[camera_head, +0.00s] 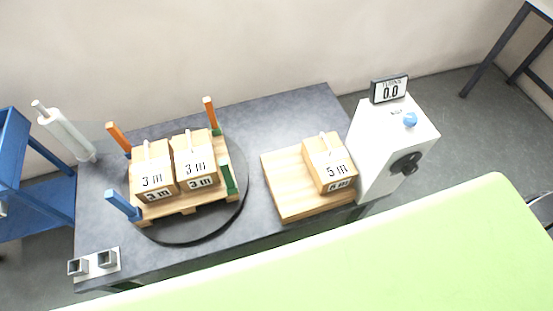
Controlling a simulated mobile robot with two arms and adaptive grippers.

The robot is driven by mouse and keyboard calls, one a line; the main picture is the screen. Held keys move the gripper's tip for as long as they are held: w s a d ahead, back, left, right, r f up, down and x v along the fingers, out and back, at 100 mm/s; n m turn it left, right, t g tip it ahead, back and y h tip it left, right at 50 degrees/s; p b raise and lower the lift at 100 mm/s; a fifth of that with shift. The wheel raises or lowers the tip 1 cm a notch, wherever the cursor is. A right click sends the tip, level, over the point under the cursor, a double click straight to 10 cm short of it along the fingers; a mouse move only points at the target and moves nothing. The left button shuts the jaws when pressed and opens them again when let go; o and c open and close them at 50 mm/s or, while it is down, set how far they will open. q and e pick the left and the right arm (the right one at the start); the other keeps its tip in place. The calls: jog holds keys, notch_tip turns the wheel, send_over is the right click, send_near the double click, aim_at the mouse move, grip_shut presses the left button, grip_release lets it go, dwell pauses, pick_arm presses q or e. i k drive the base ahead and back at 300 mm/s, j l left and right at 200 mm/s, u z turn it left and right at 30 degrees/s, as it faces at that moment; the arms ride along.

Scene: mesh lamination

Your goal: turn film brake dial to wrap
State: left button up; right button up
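A white box-shaped unit (375,140) stands at the right end of the grey table. Its front side carries a black round dial or crank (405,163), and a blue knob (410,119) sits on its top. A small display (389,90) on it reads 0.0. I cannot tell which of the two knobs is the film brake dial, and no setting mark is readable. A white film roll (65,132) stands tilted in the picture at the table's left back corner. Neither of my grippers is in view.
Two boxes marked 3 m (153,178) (195,163) sit on a pallet with coloured corner posts, on a dark turntable (240,190). A box marked 5 m (330,165) is on a wooden board (285,190). A large pale green surface (400,250) fills the foreground.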

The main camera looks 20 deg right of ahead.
aim_at(410, 120)
jog(key=z, duration=1.65)
